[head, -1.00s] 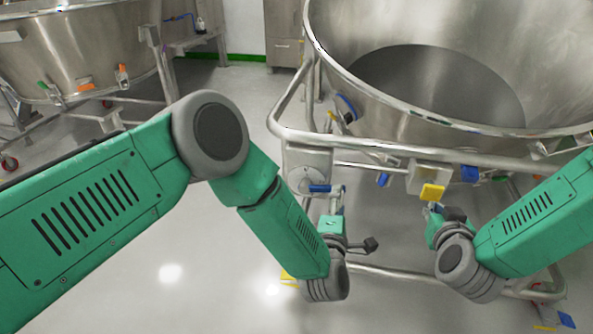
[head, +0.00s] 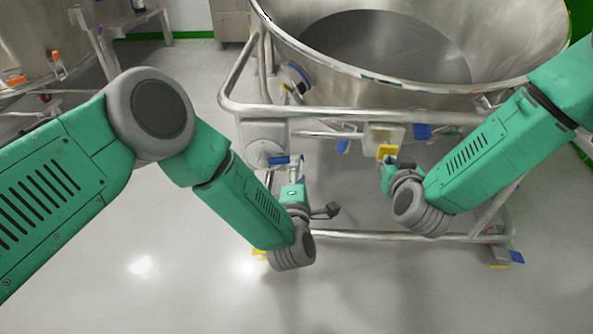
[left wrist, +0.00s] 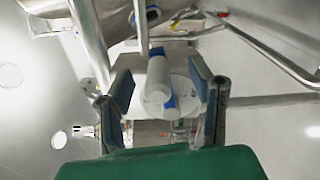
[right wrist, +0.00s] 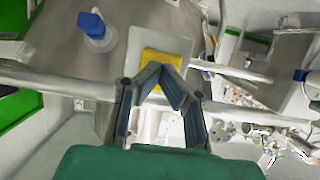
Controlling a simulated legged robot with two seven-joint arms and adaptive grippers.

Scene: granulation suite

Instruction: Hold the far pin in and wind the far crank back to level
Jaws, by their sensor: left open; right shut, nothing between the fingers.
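The far crank (head: 279,160) shows a blue arm in front of a round hub on the left of the steel frame. In the left wrist view its white grip (left wrist: 159,78) with blue parts points toward the camera. My left gripper (head: 297,172) is open, with one finger on each side of that grip and visible gaps. The yellow pad (head: 387,152), which looks like the far pin, sits on a pale block on the frame rail. My right gripper (right wrist: 161,70) is shut and empty, its fingertips at the pad's lower edge. I cannot tell whether they touch or press it.
A large steel bowl (head: 500,75) stands above the frame rail (head: 330,112). A blue knob (right wrist: 95,26) is left of the pad in the right wrist view. A lower tube (head: 370,236) crosses near the floor. Open floor (head: 180,225) lies to the left.

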